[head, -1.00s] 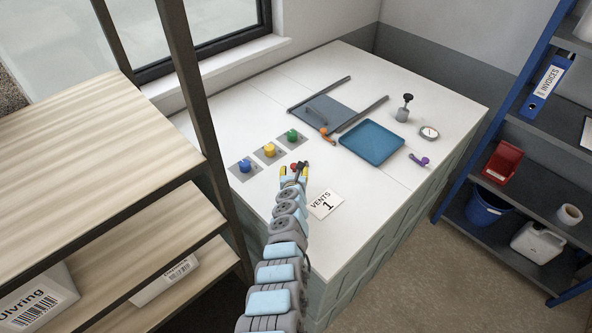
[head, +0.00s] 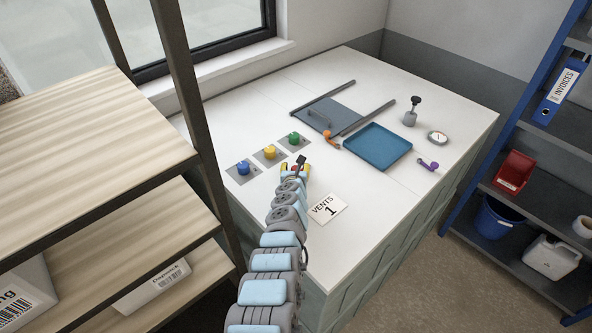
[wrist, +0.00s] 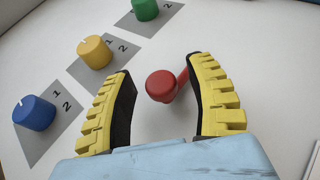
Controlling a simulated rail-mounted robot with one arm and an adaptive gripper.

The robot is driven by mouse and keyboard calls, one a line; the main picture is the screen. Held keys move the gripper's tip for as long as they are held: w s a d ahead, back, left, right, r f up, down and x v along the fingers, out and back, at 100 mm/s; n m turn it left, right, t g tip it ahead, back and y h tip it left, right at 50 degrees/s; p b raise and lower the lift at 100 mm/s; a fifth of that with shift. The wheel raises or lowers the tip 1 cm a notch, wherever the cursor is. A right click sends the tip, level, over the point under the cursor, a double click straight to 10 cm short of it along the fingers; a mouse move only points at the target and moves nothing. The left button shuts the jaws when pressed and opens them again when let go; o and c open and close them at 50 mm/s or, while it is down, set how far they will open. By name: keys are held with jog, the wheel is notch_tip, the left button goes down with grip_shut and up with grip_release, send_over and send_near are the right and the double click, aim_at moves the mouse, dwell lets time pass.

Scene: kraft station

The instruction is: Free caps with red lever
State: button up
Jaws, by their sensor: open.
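In the wrist view the red lever (wrist: 162,86) stands between the two yellow-padded fingers of my gripper (wrist: 165,100), which is open around it with gaps on both sides. The lever's handle runs toward the right finger. In the head view my gripper (head: 295,170) covers most of the lever. Three caps stand on grey plates marked 1 and 2: blue (wrist: 34,113), yellow (wrist: 95,52) and green (wrist: 146,8). In the head view the blue (head: 243,168), yellow (head: 270,152) and green (head: 294,138) caps form a row left of and beyond my gripper.
A VENTS 1 card (head: 327,208) lies right of my gripper. Further back are a blue tray (head: 352,157), an orange lever (head: 331,141), a purple lever (head: 428,164), a grey sliding panel (head: 343,113) and a gauge (head: 437,138). A wooden shelf (head: 80,160) stands close on the left.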

grip_shut()
jog(key=shift+y, duration=0.3)
dwell(0.3)
